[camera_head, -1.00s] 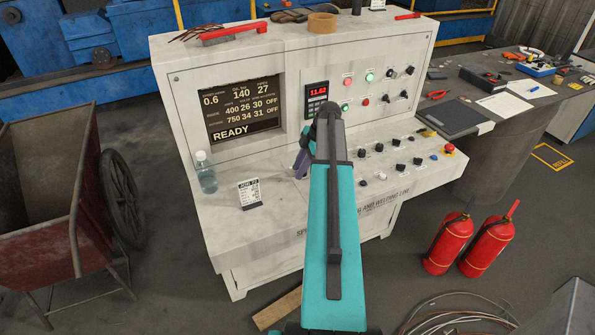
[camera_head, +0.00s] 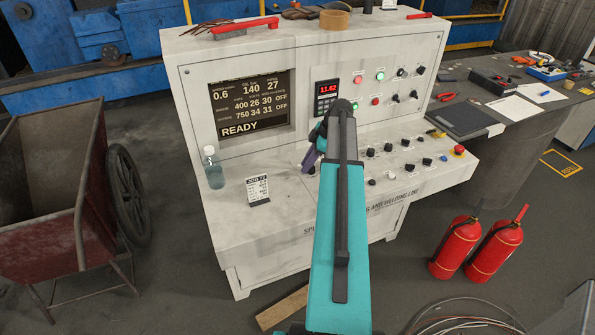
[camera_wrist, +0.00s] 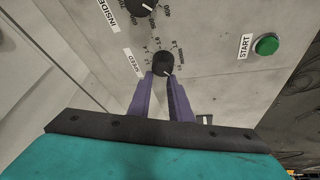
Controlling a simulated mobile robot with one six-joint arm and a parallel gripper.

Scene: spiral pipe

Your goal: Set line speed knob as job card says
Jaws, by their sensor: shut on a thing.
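The line speed knob (camera_wrist: 164,64) is a black round knob beside a "SPEED" label and a printed dial scale in the wrist view. My gripper (camera_wrist: 163,76) has its two purple fingers closed on the sides of this knob. The knob's white mark points down and to the right. In the head view my arm hides this knob, and my gripper (camera_head: 311,157) shows only partly at the console's desk. The job card (camera_head: 258,190) stands on the left of the desk; its heading seems to read "JOB 72" and the small lines are unreadable. The screen (camera_head: 252,107) shows 0.6 at its upper left and "READY".
A larger "INSIDE" knob (camera_wrist: 141,5) sits just above, and a green START button (camera_wrist: 266,44) is to the right. More knobs (camera_head: 405,143) line the desk. A bottle (camera_head: 213,168) stands left of the card. A red cart (camera_head: 50,190) and fire extinguishers (camera_head: 494,249) flank the console.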

